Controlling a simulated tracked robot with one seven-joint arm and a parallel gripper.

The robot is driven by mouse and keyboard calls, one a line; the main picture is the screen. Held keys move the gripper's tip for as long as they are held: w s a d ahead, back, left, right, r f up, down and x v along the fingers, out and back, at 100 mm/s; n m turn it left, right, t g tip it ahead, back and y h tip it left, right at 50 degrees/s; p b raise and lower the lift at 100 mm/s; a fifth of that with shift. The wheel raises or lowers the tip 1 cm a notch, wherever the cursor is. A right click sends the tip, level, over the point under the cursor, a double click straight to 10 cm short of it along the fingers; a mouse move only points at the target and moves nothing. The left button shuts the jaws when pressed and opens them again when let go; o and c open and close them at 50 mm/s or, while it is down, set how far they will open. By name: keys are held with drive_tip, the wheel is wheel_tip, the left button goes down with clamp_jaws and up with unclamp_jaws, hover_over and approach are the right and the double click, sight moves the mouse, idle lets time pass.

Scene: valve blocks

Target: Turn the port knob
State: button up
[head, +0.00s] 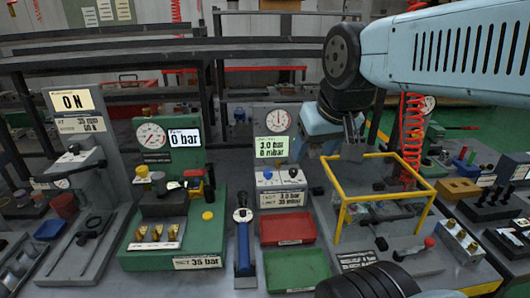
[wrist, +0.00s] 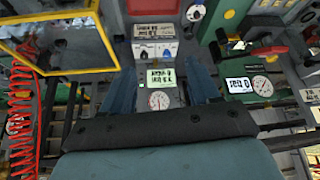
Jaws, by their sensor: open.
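The grey panel in the middle has a round gauge (head: 279,121) and a lit display (head: 271,148) reading 3.0 bar and 0 mbar. I cannot read which one is labelled port. The wrist view shows this panel upside down, with the display (wrist: 161,78) between my fingers and the knob box (wrist: 154,52) beyond. My gripper (head: 353,150) is open and empty, right of the panel and above the bench, apart from both knobs.
A yellow frame (head: 390,157) stands right of the panel, close to my gripper. A red tray (head: 287,230) and a green tray (head: 297,268) lie in front. A blue-handled tool (head: 243,240) is left of them. A green station (head: 172,245) stands further left. A red coiled hose (head: 411,130) hangs behind.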

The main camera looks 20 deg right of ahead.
drive_tip(key=shift+w, duration=0.1)
drive_tip(key=n+g, duration=0.6)
drive_tip(key=n, duration=1.2)
hover_over(269, 171)
wheel_tip(269, 171, down, 10)
drive_tip(key=shift+m, duration=0.3)
wheel_tip(269, 171, down, 14)
drive_tip(key=shift+r, duration=0.2)
drive_tip(key=c, duration=1)
